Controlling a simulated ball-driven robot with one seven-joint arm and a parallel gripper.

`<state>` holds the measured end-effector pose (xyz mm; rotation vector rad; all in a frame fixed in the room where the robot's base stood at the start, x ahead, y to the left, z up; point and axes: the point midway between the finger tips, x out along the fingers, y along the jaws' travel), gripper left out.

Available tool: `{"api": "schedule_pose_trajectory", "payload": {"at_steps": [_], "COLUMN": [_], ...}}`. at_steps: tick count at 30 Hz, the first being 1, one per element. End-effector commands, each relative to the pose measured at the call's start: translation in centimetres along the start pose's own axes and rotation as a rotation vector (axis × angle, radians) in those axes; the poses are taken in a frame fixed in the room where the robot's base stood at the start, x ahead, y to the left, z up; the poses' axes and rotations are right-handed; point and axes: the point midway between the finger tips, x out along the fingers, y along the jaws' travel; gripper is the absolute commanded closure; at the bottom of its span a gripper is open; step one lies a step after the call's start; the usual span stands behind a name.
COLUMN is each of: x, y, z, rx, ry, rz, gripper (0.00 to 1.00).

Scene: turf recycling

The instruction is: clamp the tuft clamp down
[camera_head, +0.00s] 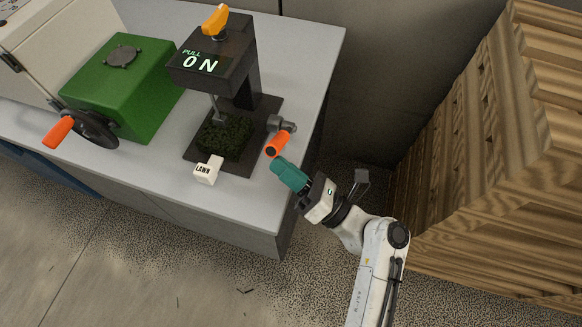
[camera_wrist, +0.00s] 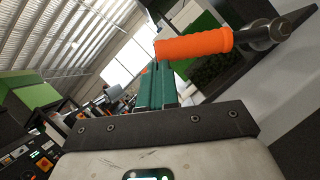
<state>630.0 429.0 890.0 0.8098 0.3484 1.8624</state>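The tuft clamp has a short orange lever grip (camera_head: 278,143) on a dark metal pivot at the right side of the black base plate (camera_head: 236,163). A dark green turf tuft (camera_head: 224,138) sits on the plate under the black press head. In the wrist view the orange grip (camera_wrist: 195,45) lies across the picture just beyond my fingertips. My gripper (camera_head: 279,168) is just below and right of the grip's free end, with its teal fingers together and nothing seen between them. The fingers also show in the wrist view (camera_wrist: 160,72). I cannot tell whether they touch the grip.
The black press head (camera_head: 205,66) reads "PULL ON" and has a yellow knob (camera_head: 215,19) on top. A white "LAWN" tag (camera_head: 207,171) is at the plate's front. A green box (camera_head: 125,85) with an orange-handled crank stands left. Slatted wood (camera_head: 490,150) rises at right.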

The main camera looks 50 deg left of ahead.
Motion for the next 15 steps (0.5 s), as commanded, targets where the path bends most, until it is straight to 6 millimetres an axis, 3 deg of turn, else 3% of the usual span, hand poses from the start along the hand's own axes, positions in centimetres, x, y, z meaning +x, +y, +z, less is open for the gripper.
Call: {"api": "schedule_pose_trajectory", "payload": {"at_steps": [1,15], "x": [1.0,3.3], "y": [0.8,0.6], "z": [1.2,4.5], "rx": [0.026,0.271], "ry": [0.002,0.004], "rz": [-0.011,-0.134], "gripper": [1.0,1.0]}}
